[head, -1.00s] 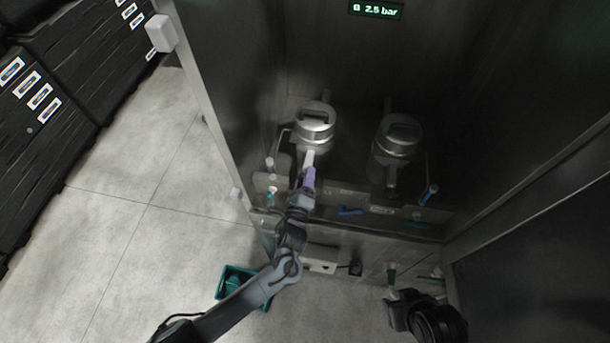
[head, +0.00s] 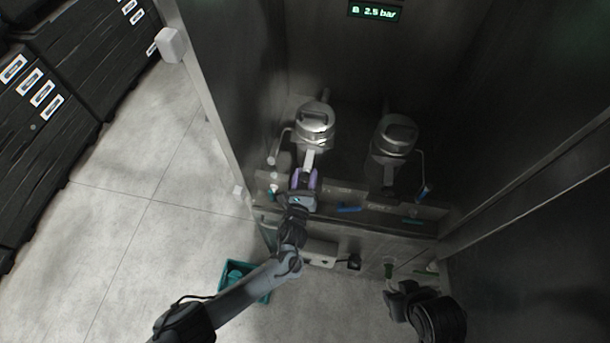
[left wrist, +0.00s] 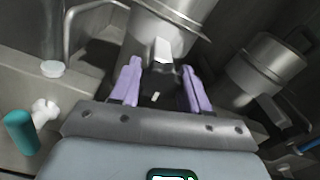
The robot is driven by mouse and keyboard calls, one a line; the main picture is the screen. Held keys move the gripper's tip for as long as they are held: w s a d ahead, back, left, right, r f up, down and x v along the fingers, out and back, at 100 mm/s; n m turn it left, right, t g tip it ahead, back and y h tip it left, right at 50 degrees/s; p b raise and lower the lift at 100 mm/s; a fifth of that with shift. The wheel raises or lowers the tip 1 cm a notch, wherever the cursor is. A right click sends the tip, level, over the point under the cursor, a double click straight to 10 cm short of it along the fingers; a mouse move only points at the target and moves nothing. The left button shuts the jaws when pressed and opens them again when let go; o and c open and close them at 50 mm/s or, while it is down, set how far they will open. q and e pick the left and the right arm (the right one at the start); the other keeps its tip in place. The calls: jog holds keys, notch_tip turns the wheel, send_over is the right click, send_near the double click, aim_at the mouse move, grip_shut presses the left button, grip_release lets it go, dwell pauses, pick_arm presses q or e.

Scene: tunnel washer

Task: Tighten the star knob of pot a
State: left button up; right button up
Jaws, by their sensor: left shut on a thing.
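Two metal filter pots stand in the dark cabinet; the left pot (head: 314,122), which I take for pot a, has a pale bracket (head: 308,160) at its front. My left gripper (head: 306,180) is in front of that bracket. In the left wrist view the pot (left wrist: 165,35) is right ahead, and the purple fingers (left wrist: 160,90) stand apart on either side of a dark thing with a small white mark. It appears to be the star knob (left wrist: 155,97), mostly hidden in shadow. My right gripper (head: 395,294) hangs low at right, its jaws unclear.
The right pot (head: 396,138) is close beside. A low ledge (head: 370,215) with blue and teal items runs in front. A teal bin (head: 250,270) sits on the floor. A display (head: 375,12) reads 2.5 bar. The floor at left is clear.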

pick_arm(q)
jog(key=shift+f+m, duration=0.2)
jog(key=shift+m, duration=0.1)
dwell(0.4)
jog(key=o, duration=1.1)
jog(key=shift+r, duration=0.1)
jog(key=shift+c, duration=0.2)
jog(key=shift+s, duration=0.1)
jog(key=shift+s+a, duration=0.15)
jog(key=shift+s, duration=0.4)
jog(key=s+a, duration=0.1)
jog(key=s, duration=0.8)
jog(key=shift+s+a+p, duration=0.2)
jog(key=shift+a+p, duration=0.2)
